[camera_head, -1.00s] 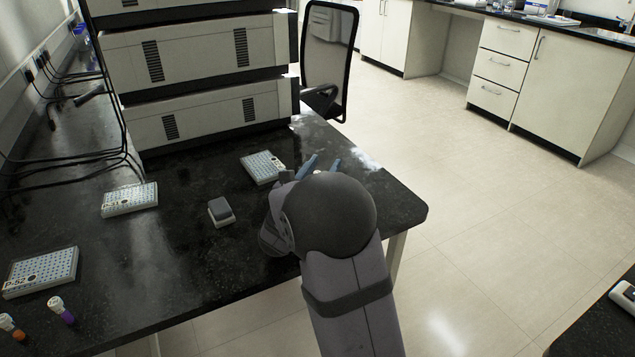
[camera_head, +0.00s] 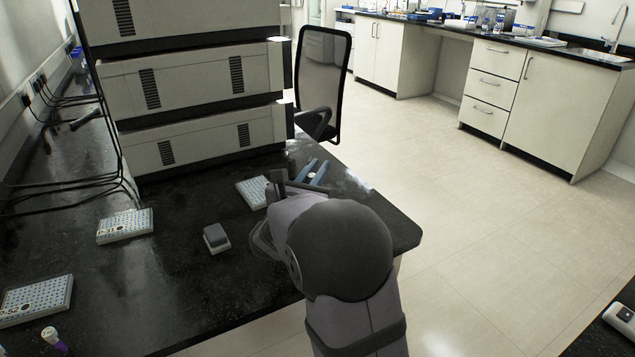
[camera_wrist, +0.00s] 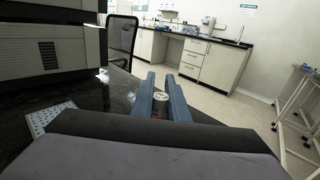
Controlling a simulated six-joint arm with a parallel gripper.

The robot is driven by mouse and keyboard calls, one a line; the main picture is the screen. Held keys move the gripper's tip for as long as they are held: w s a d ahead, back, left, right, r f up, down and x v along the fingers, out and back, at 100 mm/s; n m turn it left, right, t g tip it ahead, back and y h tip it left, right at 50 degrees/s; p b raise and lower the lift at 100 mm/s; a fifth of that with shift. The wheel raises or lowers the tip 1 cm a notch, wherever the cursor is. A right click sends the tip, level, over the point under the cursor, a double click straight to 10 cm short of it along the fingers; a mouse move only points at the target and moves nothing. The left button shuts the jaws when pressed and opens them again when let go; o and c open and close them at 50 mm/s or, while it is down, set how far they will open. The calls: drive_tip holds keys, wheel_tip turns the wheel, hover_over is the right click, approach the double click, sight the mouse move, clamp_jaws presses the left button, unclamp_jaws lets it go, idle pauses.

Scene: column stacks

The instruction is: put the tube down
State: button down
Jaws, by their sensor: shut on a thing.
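My gripper (camera_head: 317,166) is shut on a tube, its two blue fingers reaching out over the far right part of the dark bench. The tube (camera_wrist: 161,97) shows in the wrist view between the fingers as a pale round top with a bit of red below it. In the head view only a small pale spot of the tube (camera_head: 311,176) shows between the fingers. The rest of it is hidden by the fingers and my wrist. I cannot tell how far its lower end is from the bench.
A pale tube rack (camera_head: 252,192) lies just left of my gripper. A small grey-topped block (camera_head: 216,238) and more racks (camera_head: 126,226) (camera_head: 38,299) stand farther left. A purple-capped tube (camera_head: 51,339) is at the lower left. Stacked instruments (camera_head: 200,150) stand behind; a chair (camera_head: 322,80) is beyond.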

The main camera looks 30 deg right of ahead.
drive_tip(key=w+a+r+n+t+y+p, duration=0.1)
drive_tip(key=a+r+n+t+y, duration=0.15)
drive_tip(key=a, duration=0.75)
drive_tip(key=w+a+r+n+t+y+p, duration=0.1)
drive_tip(key=a+r+n+y+p, duration=0.15)
drive_tip(key=a, duration=0.85)
drive_tip(key=w+a+r+n+t+y, duration=0.1)
drive_tip(key=a+t+y, duration=0.15)
drive_tip(key=a, duration=0.75)
drive_tip(key=s+a+f+n+y+p, duration=0.1)
drive_tip(key=s+a+n+y, duration=0.25)
drive_tip(key=s+a, duration=0.5)
drive_tip(key=s+a+f+n+y+p, duration=0.15)
drive_tip(key=s+a+y, duration=0.35)
drive_tip(key=a, duration=0.7)
drive_tip(key=shift+d+m+h, duration=0.7)
drive_tip(key=shift+d+h, duration=0.6)
drive_tip(key=shift+d, duration=1)
drive_tip(key=shift+s+f+b, duration=0.1)
drive_tip(key=shift+f+b, duration=0.7)
drive_tip(key=shift+f, duration=4)
drive_tip(key=shift+f, duration=0.15)
